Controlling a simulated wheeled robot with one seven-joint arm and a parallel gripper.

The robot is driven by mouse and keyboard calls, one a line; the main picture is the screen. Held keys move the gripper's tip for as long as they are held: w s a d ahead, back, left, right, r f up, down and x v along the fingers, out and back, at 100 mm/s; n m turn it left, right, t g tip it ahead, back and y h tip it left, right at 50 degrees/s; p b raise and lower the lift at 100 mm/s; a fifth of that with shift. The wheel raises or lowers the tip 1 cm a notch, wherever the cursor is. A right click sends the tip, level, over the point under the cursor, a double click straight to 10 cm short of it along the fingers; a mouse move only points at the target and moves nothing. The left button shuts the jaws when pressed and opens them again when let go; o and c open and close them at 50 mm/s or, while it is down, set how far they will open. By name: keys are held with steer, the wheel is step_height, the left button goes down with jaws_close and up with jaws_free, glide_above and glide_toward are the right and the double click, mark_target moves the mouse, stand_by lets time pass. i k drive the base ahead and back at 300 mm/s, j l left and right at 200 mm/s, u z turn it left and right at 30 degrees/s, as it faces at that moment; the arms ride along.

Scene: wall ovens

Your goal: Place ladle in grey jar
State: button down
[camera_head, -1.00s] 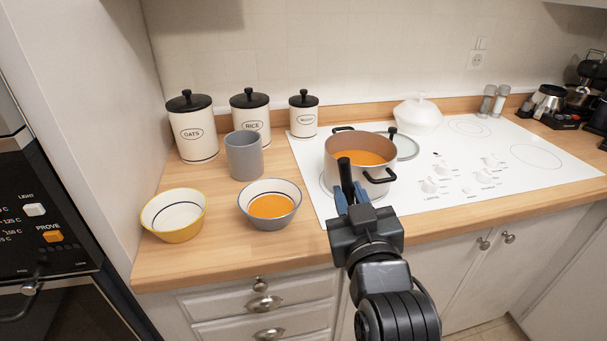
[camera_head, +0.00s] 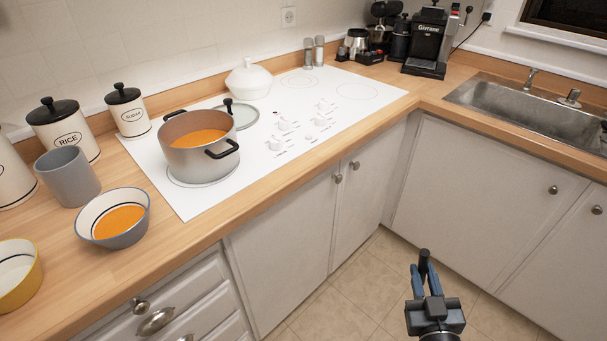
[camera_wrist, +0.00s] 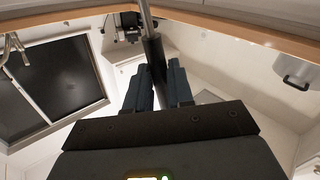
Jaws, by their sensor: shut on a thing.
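My gripper (camera_head: 426,278) is shut on the black handle of the ladle (camera_head: 424,263). It is held in front of the lower cabinets, over the tiled floor, away from the counter. In the wrist view, the ladle's black handle (camera_wrist: 155,62) stands between the fingers (camera_wrist: 158,88), and a metal shaft runs out of the top of the picture. The ladle's bowl is not visible. The grey jar (camera_head: 68,178) stands upright on the wooden counter at the left, far from my gripper, with the ladle outside it.
A pot of orange soup (camera_head: 200,155) stands on the white hob (camera_head: 300,112). A grey bowl of soup (camera_head: 113,230) is in front of the jar, and a yellow bowl (camera_head: 18,285) is at the left edge. Canisters (camera_head: 62,130) stand behind. A sink (camera_head: 530,110) is at the right.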

mark_target(71, 197)
steer(key=i+l+u, duration=0.1)
steer(key=l, duration=0.25)
steer(key=i+l+u, duration=0.1)
steer(key=l, duration=0.2)
steer(key=i+l+u, duration=0.1)
steer(key=l, duration=0.25)
steer(key=u, duration=1.35)
